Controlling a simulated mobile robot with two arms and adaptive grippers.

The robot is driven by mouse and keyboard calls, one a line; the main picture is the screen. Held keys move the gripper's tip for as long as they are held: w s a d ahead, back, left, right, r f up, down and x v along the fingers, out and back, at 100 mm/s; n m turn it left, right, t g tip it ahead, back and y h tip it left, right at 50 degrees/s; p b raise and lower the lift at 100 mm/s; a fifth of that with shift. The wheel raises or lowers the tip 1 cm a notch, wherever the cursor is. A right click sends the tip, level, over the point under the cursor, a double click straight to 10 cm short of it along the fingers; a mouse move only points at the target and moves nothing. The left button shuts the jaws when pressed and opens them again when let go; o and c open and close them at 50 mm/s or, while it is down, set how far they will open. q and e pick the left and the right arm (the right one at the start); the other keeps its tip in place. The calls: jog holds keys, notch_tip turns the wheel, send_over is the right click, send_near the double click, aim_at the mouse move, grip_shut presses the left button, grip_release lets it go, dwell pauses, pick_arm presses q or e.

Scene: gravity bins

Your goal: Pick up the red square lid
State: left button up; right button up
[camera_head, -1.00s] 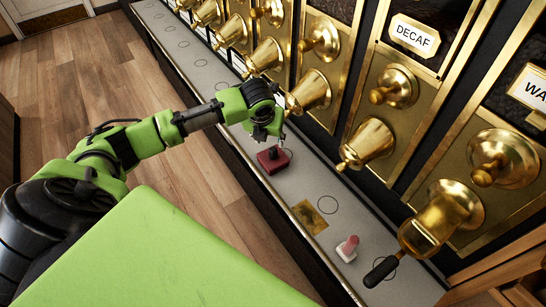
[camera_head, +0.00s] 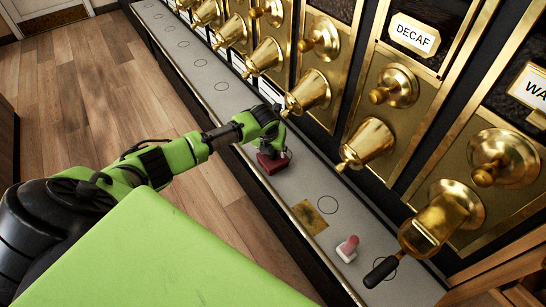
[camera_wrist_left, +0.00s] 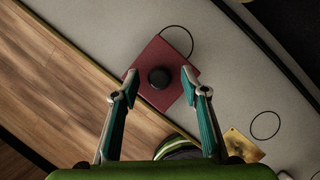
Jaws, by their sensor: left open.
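The red square lid (camera_head: 270,164) lies on the grey counter, near its front edge. The left wrist view shows the red lid (camera_wrist_left: 164,55) from above with a round black knob (camera_wrist_left: 159,78) at its middle. My left gripper (camera_head: 272,150) is right above the lid and partly hides it in the head view. In the wrist view my left gripper (camera_wrist_left: 160,84) is open, with one fingertip on each side of the knob and apart from it. My right gripper is not in view.
The grey counter (camera_head: 290,187) has drawn circles along it. A brass plate (camera_head: 309,217), a small pink-and-white object (camera_head: 347,248) and a black-handled scoop (camera_head: 381,271) are nearer. Brass dispensers (camera_head: 367,142) line the back of the counter.

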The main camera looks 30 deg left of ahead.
pick_arm(q)
jog(key=shift+f, duration=0.1)
grip_shut()
dwell(0.3)
